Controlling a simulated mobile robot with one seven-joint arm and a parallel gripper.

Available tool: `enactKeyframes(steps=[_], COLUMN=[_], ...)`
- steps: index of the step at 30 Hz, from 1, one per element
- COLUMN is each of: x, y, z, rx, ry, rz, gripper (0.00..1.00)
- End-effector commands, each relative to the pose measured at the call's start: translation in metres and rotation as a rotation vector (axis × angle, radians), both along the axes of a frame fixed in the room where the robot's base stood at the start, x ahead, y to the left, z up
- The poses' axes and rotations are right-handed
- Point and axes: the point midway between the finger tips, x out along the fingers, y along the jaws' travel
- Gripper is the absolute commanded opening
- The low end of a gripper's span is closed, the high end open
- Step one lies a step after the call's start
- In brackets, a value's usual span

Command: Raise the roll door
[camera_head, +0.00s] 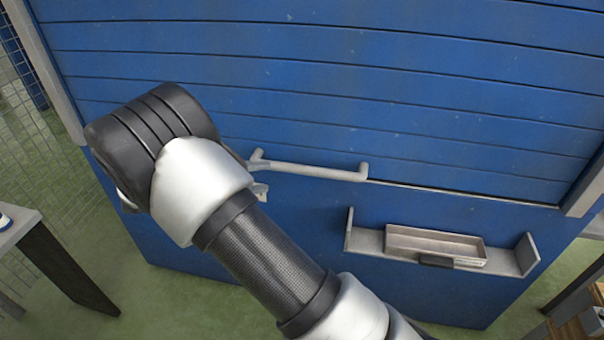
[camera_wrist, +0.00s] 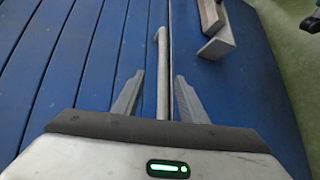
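The blue slatted roll door (camera_head: 340,80) fills the upper part of the head view, its bottom edge meeting a blue lower panel (camera_head: 300,230). It also shows in the wrist view (camera_wrist: 70,70). A pale grey bar handle (camera_head: 315,170) runs along the door's bottom edge. In the wrist view the handle (camera_wrist: 162,70) passes between the two fingers of my gripper (camera_wrist: 159,75). The fingers are apart, with visible gaps on both sides of the bar.
A grey bracket shelf (camera_head: 368,242) holding a shallow tray (camera_head: 435,244) sticks out from the lower panel; it is near the handle in the wrist view (camera_wrist: 218,45). A dark-legged table (camera_head: 60,265) and wire mesh fence (camera_head: 65,180) stand left.

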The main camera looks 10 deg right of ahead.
Motion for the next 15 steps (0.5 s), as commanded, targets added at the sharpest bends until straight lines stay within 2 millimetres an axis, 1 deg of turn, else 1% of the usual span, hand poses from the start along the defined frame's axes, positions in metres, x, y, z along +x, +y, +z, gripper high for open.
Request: enactKeyframes(steps=[1,4,7,11,15], x=[0.003,0.006,0.009,0.014,0.023], y=[0.011,0.022,0.023,0.009,-0.017], z=[-0.018,-0.029,-0.031,-0.033,-0.038], rx=[-0.041,-0.083,-0.099,-0.1,-0.099], ry=[-0.016,-0.044,-0.055,-0.054,-0.052], rz=[0.027,0.059,0.069,0.067,0.064], gripper=[0.39,0.39,0.39,0.39,0.39])
